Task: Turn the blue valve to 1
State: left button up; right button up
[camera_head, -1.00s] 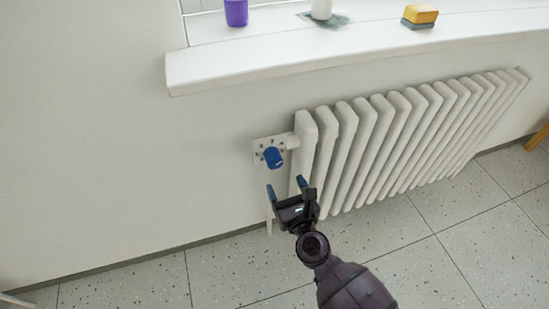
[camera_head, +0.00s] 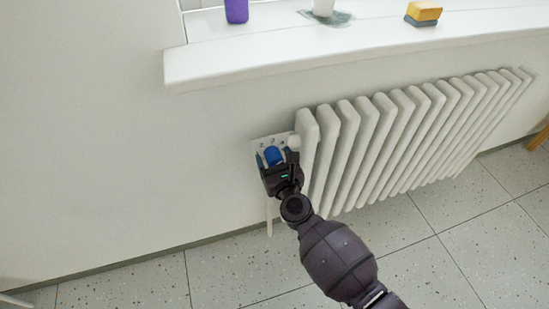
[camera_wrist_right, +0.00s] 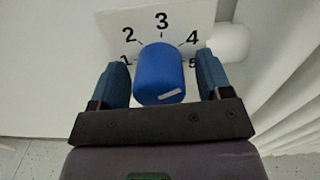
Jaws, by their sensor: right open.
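The blue valve (camera_head: 273,156) sits on a white number plate (camera_head: 261,143) at the left end of the radiator. In the right wrist view the blue valve (camera_wrist_right: 158,75) stands in front of the plate (camera_wrist_right: 190,22), which shows the numbers 1 to 5 in an arc. A pale mark on the valve's lower right lies below the 5. My right gripper (camera_head: 273,160) is open, with its fingers on either side of the valve. In the right wrist view a small gap shows between the valve and each finger of the gripper (camera_wrist_right: 162,85). My left gripper is not in view.
The white radiator (camera_head: 400,140) runs right from the valve along the wall. A windowsill (camera_head: 350,50) juts out above, holding a purple cup (camera_head: 236,11), a white object (camera_head: 323,8) and a yellow sponge (camera_head: 424,11). The speckled floor (camera_head: 430,255) is clear.

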jog(key=c, duration=0.9)
jog(key=shift+c, duration=0.2)
